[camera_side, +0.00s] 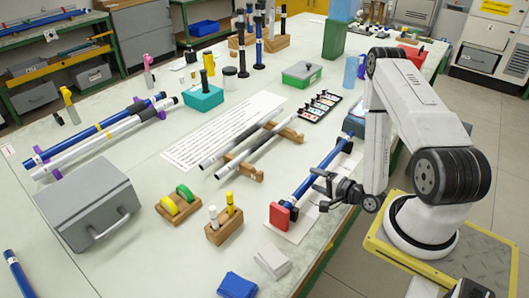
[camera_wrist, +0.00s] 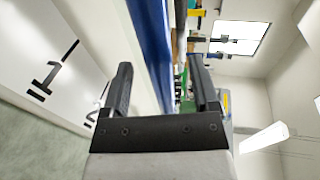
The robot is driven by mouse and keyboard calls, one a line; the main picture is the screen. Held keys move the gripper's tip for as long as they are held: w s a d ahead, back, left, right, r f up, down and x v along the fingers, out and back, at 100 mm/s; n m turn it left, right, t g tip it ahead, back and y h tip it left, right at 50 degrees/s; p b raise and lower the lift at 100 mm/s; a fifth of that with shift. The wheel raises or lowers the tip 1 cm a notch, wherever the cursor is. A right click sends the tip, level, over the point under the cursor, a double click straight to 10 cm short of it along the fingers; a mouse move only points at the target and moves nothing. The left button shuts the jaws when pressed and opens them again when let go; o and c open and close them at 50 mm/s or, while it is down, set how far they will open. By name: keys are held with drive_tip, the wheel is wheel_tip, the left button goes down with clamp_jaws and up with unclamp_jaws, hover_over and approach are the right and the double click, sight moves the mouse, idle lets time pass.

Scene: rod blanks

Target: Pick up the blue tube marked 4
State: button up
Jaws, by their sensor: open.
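A long blue tube (camera_side: 318,168) lies at the front right of the table in the side view, its near end at a red block (camera_side: 279,216). Black bands show on it; no 4 is legible. My gripper (camera_side: 320,190) is open beside this tube, with its fingers pointing at it. In the wrist view a blue tube (camera_wrist: 150,40) runs lengthwise beyond and between the two fingertips (camera_wrist: 160,66). I cannot tell whether the fingers touch it. Another blue tube (camera_side: 90,131) lies on purple holders at the left, and a blue piece (camera_side: 17,272) is at the bottom left.
A white sheet (camera_wrist: 60,70) with black marks lies beside the tube. Dark-ended rods lie on wooden supports (camera_side: 243,167) left of it.

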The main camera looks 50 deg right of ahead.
drive_tip(key=shift+x, duration=1.9)
clamp_jaws()
